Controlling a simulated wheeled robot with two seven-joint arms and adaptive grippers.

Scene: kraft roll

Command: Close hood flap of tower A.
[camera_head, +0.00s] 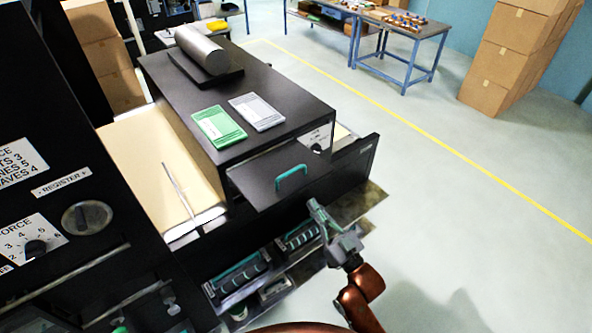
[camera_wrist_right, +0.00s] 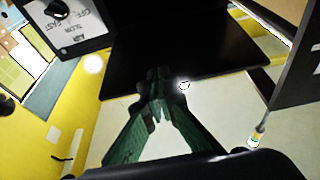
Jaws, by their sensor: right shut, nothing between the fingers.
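The hood flap (camera_head: 262,186) is a black panel with a teal handle (camera_head: 291,177). It juts out from the front of the black tower (camera_head: 270,140), toward me, so it stands open. No letter naming the tower is readable. My right gripper (camera_head: 316,207) is shut and empty, just below and right of the flap's front edge. In the right wrist view my gripper's fingertips (camera_wrist_right: 158,76) are together against a dark panel (camera_wrist_right: 195,35), which looks like the flap. I cannot tell whether they touch it. My left gripper is out of view.
A green card (camera_head: 219,127) and a grey card (camera_head: 257,111) lie on the tower top, with a dark roll (camera_head: 202,50) behind. An open side panel (camera_head: 356,158) stands right of the flap. Trays of tools (camera_head: 238,275) sit below. The floor to the right is clear.

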